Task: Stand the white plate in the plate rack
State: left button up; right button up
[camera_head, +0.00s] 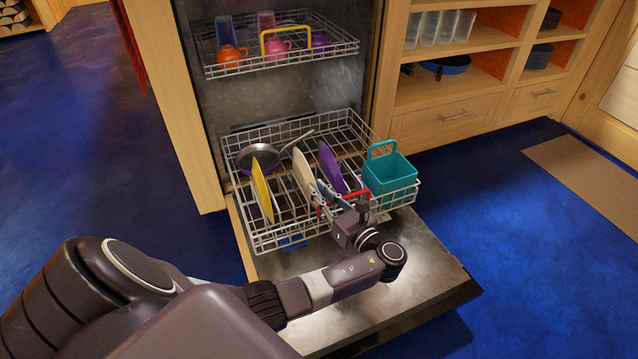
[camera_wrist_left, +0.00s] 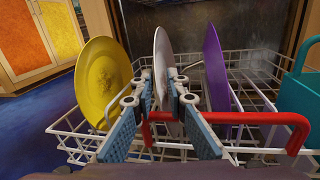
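The white plate (camera_head: 303,175) stands on edge in the lower dishwasher rack (camera_head: 262,240), between a yellow plate (camera_head: 262,190) and a purple plate (camera_head: 329,166). In the left wrist view the white plate (camera_wrist_left: 164,62) is upright, seen nearly edge-on. My left gripper (camera_head: 326,195) is low over the front of the rack. Its blue-padded fingers (camera_wrist_left: 162,100) are apart, one on each side of the white plate's near edge, with gaps showing beside the plate. The plate's bottom edge is partly hidden by the fingers and a red handle. My right gripper is not in view.
A red handle (camera_wrist_left: 230,117) crosses the rack's front beside my right finger. A teal basket (camera_head: 390,173) sits at the rack's right, a dark pan (camera_head: 258,157) at its back left. The upper rack (camera_head: 285,66) holds cups. The open door (camera_head: 425,270) lies below.

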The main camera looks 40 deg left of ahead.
pick_arm(q)
jog(key=shift+d+f, duration=0.45)
jog(key=shift+f, duration=0.4)
jog(key=r+v, duration=0.1)
jog(key=v, duration=1)
jog(key=shift+d+r, duration=0.2)
jog(key=shift+r, duration=0.05)
jog(key=shift+s+a, duration=0.1)
jog(key=shift+a, duration=0.05)
